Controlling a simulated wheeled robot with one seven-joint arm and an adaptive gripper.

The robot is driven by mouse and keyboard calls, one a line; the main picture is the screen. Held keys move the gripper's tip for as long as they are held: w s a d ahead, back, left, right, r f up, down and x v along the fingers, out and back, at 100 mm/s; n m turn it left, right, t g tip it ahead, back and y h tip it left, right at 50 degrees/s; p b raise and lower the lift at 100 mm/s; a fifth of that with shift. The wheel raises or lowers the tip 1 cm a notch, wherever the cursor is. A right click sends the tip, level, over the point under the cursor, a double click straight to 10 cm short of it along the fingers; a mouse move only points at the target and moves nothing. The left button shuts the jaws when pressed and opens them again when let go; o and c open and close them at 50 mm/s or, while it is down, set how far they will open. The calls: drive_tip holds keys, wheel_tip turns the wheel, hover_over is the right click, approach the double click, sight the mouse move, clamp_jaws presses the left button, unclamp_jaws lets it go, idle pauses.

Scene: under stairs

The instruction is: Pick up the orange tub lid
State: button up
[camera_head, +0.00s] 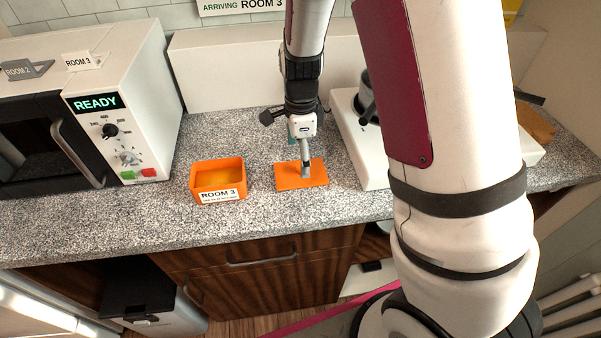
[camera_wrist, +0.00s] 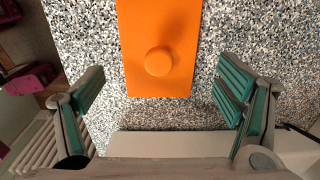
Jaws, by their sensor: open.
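The orange tub lid (camera_head: 317,172) lies flat on the speckled counter, right of the orange tub (camera_head: 205,184). In the wrist view the lid (camera_wrist: 160,22) is a flat rectangle with a round knob (camera_wrist: 158,61) near its lower end; its top edge is out of frame. My gripper (camera_head: 306,170) is over the lid in the head view and hides part of it. In the wrist view my gripper (camera_wrist: 163,85) is open, with its teal-padded fingers left and right of the lid's lower end. Nothing is between them that I hold; the height gap is unclear.
A microwave (camera_head: 150,100) reading "READY" stands at the left. A white appliance base (camera_head: 362,165) stands close right of the lid.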

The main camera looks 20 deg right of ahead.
wheel_tip(320, 180, down, 5)
idle(0.3)
drive_tip(key=shift+c, duration=0.2)
drive_tip(key=c, duration=0.7)
drive_tip(key=shift+r, duration=0.85)
drive_tip(key=shift+s+a+r, duration=0.15)
drive_tip(key=shift+s+r, duration=0.05)
drive_tip(key=shift+r, duration=0.35)
drive_tip(key=shift+s+a+r, duration=0.1)
drive_tip(key=shift+s+r, duration=0.05)
drive_tip(key=shift+r, duration=0.35)
drive_tip(key=s+a, duration=0.2)
drive_tip(key=s, duration=0.2)
drive_tip(key=s+a+p, duration=0.1)
drive_tip(key=s+a, duration=0.1)
drive_tip(key=s, duration=0.3)
drive_tip(key=s+a+r, duration=0.1)
drive_tip(key=s+a, duration=0.1)
drive_tip(key=s, duration=0.2)
drive_tip(key=shift+s+a+r, duration=0.1)
drive_tip(key=shift+s+a, duration=0.2)
drive_tip(key=shift+s, duration=0.1)
